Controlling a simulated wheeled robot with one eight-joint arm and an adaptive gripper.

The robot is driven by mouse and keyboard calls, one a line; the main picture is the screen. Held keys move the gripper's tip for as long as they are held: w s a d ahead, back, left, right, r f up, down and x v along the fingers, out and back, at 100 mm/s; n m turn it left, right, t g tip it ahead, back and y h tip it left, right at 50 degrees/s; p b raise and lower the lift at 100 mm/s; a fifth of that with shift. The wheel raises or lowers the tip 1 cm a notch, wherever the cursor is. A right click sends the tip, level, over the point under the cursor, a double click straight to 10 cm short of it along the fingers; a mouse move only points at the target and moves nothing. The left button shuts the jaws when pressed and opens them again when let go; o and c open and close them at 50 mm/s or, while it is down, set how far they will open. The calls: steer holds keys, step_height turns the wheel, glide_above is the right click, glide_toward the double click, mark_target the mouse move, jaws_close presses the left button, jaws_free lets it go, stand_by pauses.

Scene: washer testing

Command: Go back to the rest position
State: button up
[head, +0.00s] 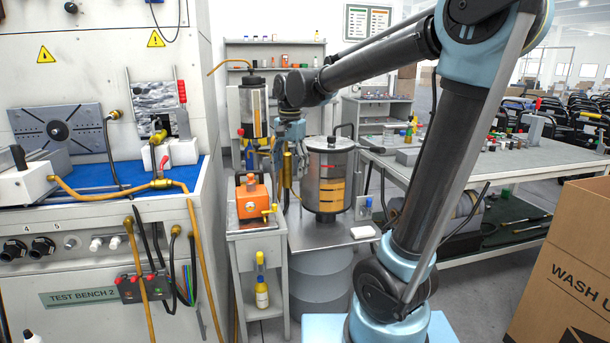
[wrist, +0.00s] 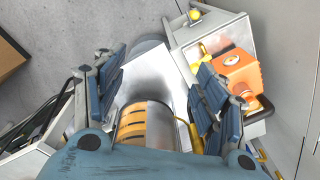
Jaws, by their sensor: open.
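My gripper (head: 289,140) hangs from my raised arm, pointing down, between two metal cylinders in the head view. In the wrist view, the two blue finger pads of my gripper (wrist: 158,88) are spread apart with nothing held between them. A steel cylinder with an orange-yellow band (head: 328,180) stands just right of my gripper in the head view. The same banded cylinder (wrist: 146,122) shows below the gap between the fingers in the wrist view, partly hidden by the gripper body. I cannot tell whether a finger touches it.
An orange device (head: 252,197) sits on a small metal cart left of the cylinder, with a yellow bottle (head: 261,285) on its lower shelf. A cardboard box (head: 565,270) stands front right.

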steer(key=s+d+f+n, duration=0.1)
steer(key=s+d+f, duration=0.25)
steer(key=d, duration=0.35)
steer(key=s+d+f+n, duration=0.2)
steer(key=s+d, duration=0.3)
steer(key=d, duration=0.3)
steer(key=s+d+f+n+t, duration=0.1)
steer(key=s+d+f+n, duration=0.2)
steer(key=s+d+f, duration=0.5)
steer(key=s+f, duration=0.3)
steer(key=f, duration=0.1)
steer(key=shift+s+d+t, duration=0.3)
steer(key=shift+d, duration=0.05)
